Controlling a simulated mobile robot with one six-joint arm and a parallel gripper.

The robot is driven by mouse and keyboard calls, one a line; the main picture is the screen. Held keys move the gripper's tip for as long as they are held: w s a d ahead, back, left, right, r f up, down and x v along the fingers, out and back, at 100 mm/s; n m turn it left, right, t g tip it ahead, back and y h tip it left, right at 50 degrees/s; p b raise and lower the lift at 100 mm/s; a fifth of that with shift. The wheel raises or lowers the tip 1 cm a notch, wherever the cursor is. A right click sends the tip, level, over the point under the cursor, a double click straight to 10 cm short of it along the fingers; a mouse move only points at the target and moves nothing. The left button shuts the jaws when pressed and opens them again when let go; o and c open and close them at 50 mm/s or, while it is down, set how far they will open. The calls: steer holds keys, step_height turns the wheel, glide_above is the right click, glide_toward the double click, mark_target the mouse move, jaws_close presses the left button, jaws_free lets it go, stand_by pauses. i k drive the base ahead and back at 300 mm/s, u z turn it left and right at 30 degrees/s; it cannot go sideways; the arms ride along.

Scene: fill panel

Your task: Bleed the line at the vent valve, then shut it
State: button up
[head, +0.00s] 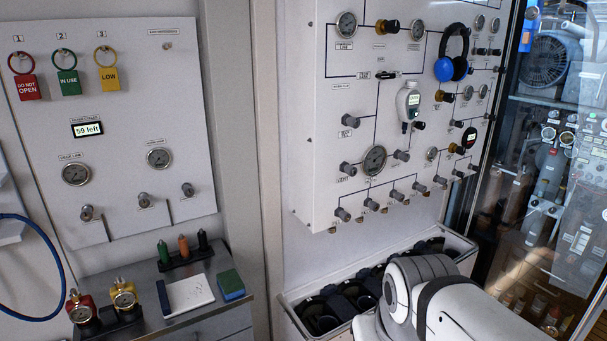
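The fill panel (335,105) is a white upright board with gauges, black lines and several grey and brass knobs. A grey knob (347,169) at its lower left has a small label under it that may read "VENT", but the print is too small to be sure. Just right of it is a round gauge (374,160); its needle is too small to read. Whether the knob is open or shut cannot be told. My white arm shows at the bottom right, below the panel, but my gripper is out of the picture.
At left are a second panel (125,110) with red, green and yellow tags, and a grey cabinet (225,317). Glass doors stand at right.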

mark_target(351, 171)
steer(key=u, duration=0.2)
steer(key=i, duration=1)
